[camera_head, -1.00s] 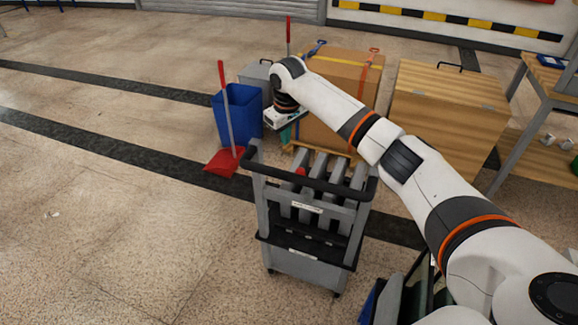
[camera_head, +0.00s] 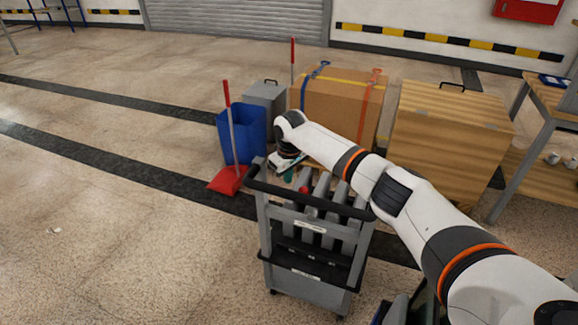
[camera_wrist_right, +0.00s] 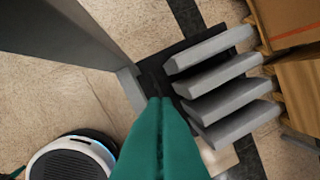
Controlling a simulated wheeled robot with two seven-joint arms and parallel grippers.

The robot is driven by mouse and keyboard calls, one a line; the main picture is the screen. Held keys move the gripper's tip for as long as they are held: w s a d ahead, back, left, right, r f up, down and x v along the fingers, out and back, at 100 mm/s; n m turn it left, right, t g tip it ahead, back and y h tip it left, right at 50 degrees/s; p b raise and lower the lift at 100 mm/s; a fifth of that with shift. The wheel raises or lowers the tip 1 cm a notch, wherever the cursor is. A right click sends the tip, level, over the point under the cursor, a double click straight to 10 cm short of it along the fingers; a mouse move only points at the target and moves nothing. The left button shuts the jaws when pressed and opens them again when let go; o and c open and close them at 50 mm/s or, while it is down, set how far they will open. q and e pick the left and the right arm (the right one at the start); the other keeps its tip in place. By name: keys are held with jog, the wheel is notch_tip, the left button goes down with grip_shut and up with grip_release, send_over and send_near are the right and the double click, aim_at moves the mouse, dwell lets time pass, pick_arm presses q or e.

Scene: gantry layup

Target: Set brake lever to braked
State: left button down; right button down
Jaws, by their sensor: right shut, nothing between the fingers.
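A grey cart (camera_head: 308,273) with a black handle rail stands in front of me, with several grey upright panels (camera_head: 322,189) in it. A small red part (camera_head: 305,189) shows among the panels near the top; I cannot tell whether it is the brake lever. My right gripper (camera_head: 289,176) is at the far left top of the cart. Its green fingers are shut and empty, and they also show in the right wrist view (camera_wrist_right: 160,104). There they point down beside the grey panels (camera_wrist_right: 228,88). No clear lever shows in the wrist view. My left gripper is out of view.
A blue bin (camera_head: 247,140) and a red dustpan (camera_head: 228,181) with a long handle stand behind the cart to the left. A strapped cardboard box (camera_head: 338,105) and a wooden crate (camera_head: 450,130) stand behind it.

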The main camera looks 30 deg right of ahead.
jog(key=shift+s+d+p, duration=0.25)
jog(key=shift+s+p, duration=0.15)
jog(key=shift+s, duration=0.55)
jog(key=shift+s+d+p, duration=0.25)
jog(key=shift+s+p, duration=0.1)
jog(key=shift+s, duration=0.55)
jog(key=s+d+t+y+p, duration=0.4)
jog(key=s+d+t+p, duration=0.1)
jog(key=s, duration=0.1)
jog(key=shift+d+r+m+p, duration=0.2)
jog(key=shift+r+m+p, duration=0.1)
jog(key=shift+r+p, duration=0.1)
